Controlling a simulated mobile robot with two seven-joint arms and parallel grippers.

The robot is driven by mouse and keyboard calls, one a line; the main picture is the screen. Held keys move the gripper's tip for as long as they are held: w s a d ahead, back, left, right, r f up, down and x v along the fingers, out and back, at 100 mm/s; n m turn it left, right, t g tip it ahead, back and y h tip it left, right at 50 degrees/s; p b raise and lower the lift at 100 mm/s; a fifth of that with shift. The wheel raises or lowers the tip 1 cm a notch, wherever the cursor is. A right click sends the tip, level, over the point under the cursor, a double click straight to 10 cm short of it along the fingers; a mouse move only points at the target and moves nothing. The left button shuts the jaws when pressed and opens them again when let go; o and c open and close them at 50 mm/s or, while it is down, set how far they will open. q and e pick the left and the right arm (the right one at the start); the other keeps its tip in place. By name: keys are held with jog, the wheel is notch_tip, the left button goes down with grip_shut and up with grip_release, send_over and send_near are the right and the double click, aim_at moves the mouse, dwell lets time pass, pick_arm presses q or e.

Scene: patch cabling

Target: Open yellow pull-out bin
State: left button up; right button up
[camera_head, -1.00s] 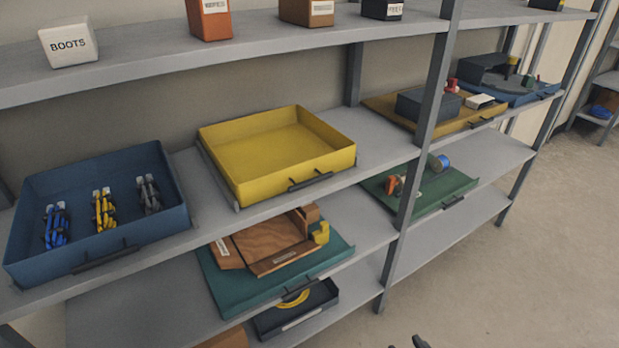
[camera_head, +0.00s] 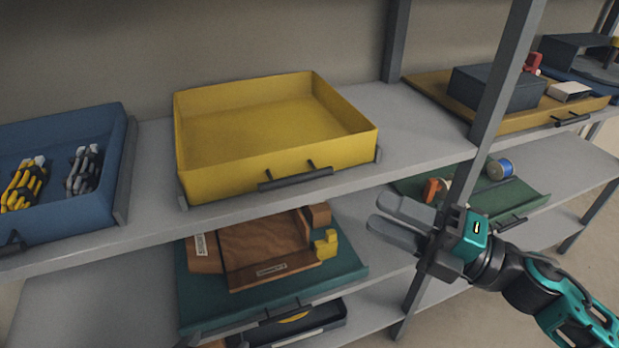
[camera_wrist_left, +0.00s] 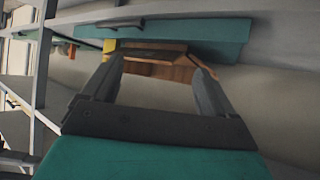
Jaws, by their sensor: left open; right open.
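That view shows the teal tray (camera_wrist_left: 190,35) beyond the fingers, but no yellow bin.
Below, a teal tray (camera_head: 225,305) holds brown parts. The shelf upright (camera_head: 505,85) stands to the right, with an ochre tray (camera_head: 430,85) and a green tray (camera_head: 515,200) beyond it.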

aim_at(300, 182)
jog(key=shift+n+g, duration=0.7)
jog(key=shift+n, duration=0.1)
jog(key=p+x, duration=0.1)
jog(key=x, duration=0.5)
jog(key=p+x, duration=0.1)
jog(key=x, duration=0.5)
jog(key=shift+w+a+r, duration=0.1)
jog(key=shift+a+r, duration=0.05)
jog(key=shift+r, duration=0.1)
pick_arm(q)
jog(key=shift+r, duration=0.6)
pick_arm(e)
jog(key=shift+w+a, duration=0.2)
jog(key=shift+a, duration=0.1)
grip_shut()
pick_arm(q)
jog(key=shift+w+a+r, duration=0.1)
jog(key=shift+w+r, duration=0.15)
jog(key=shift+w, duration=0.05)
